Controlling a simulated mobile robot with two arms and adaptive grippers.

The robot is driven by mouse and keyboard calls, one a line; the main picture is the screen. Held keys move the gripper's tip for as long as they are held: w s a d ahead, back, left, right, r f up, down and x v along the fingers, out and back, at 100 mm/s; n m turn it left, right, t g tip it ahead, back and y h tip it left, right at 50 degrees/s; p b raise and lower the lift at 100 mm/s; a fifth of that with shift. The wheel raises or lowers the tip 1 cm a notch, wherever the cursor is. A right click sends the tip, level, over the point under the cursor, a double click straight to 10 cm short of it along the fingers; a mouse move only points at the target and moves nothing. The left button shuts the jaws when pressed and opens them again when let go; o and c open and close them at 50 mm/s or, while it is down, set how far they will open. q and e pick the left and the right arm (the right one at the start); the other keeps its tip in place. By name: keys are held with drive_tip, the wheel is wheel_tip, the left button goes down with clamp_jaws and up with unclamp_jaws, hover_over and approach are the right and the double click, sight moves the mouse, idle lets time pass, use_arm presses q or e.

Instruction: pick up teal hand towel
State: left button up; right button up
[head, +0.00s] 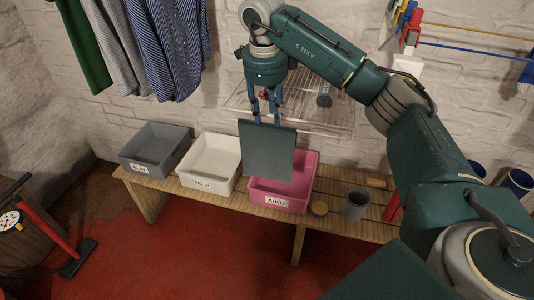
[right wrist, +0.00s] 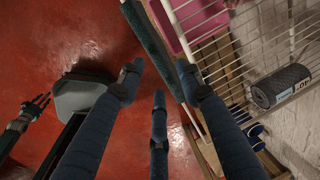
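The teal hand towel (head: 267,150) hangs flat and upright at the front bar of the wire rack, in front of the pink bin. In the right wrist view the towel (right wrist: 151,42) shows nearly edge-on as a narrow strip along the white bar. My right gripper (head: 267,121) points down just above the towel's top edge. In the right wrist view its fingers (right wrist: 160,78) are spread, with the towel's strip between them, closer to the right-hand finger. My left gripper (right wrist: 38,108) shows small at the left of the right wrist view, fingers apart and empty.
A wire rack (head: 335,115) on the wall holds a dark grey roll (head: 324,96). Below, a wooden bench (head: 150,185) bears a grey bin (head: 155,165), white bin (head: 208,182), pink bin (head: 300,185) and grey cup (head: 355,204). Shirts (head: 165,45) hang upper left.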

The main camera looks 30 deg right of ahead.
sight(268, 127)
drive_tip(key=shift+w+d+f+p, duration=0.15)
drive_tip(key=shift+f+p, duration=0.25)
drive_tip(key=shift+f, duration=0.95)
drive_tip(key=shift+w+f+p, duration=0.1)
drive_tip(key=shift+f+p, duration=0.25)
drive_tip(key=shift+f, duration=1)
clamp_jaws()
